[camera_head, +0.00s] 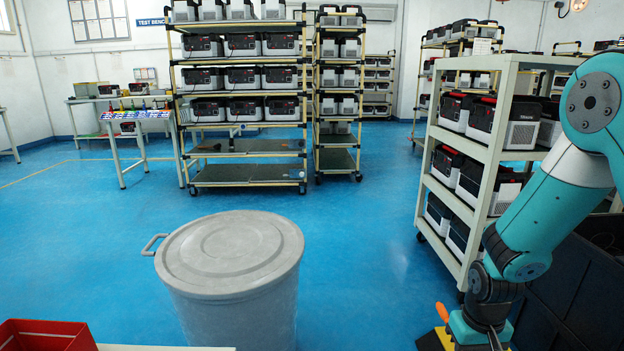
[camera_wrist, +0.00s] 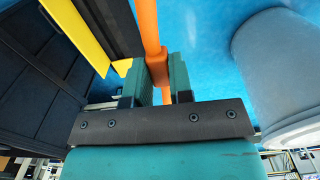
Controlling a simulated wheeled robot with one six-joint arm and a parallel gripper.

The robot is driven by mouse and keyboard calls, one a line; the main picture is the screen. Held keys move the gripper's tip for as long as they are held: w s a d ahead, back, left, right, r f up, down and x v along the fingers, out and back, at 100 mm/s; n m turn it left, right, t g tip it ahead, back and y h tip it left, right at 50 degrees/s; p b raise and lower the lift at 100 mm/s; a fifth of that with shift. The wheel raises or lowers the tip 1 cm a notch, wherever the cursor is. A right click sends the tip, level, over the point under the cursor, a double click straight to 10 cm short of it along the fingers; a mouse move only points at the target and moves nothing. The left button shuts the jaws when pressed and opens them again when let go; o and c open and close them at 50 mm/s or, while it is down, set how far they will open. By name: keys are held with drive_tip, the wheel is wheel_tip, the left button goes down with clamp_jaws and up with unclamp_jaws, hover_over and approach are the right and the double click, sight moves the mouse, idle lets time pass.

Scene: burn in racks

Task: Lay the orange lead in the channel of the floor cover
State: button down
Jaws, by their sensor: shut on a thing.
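The orange lead (camera_wrist: 148,25) runs down from the top of the wrist view to between the fingers of my gripper (camera_wrist: 160,82), which is shut on it. An orange piece, likely the lead, also shows in the head view (camera_head: 442,312). The floor cover, a yellow strip (camera_wrist: 76,34) beside a dark band, lies just left of the lead in the wrist view. A yellow and black part of it (camera_head: 432,341) shows at the bottom of the head view, left of my gripper. I cannot make out the channel clearly, and the lead's far end is out of view.
A large grey lidded bin (camera_head: 232,285) stands on the blue floor; it fills the right of the wrist view. A cream rack (camera_head: 462,205) of power units stands beside my arm. A dark panelled box (camera_head: 570,290) is at right. A red bin (camera_head: 45,335) is at lower left.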

wheel_tip(320, 180, up, 18)
drive_tip(key=s+p, duration=0.1)
drive_tip(key=p, duration=1.9)
drive_tip(key=shift+s+f+p, duration=0.25)
drive_tip(key=shift+s+p, duration=0.05)
drive_tip(key=shift+p, duration=0.1)
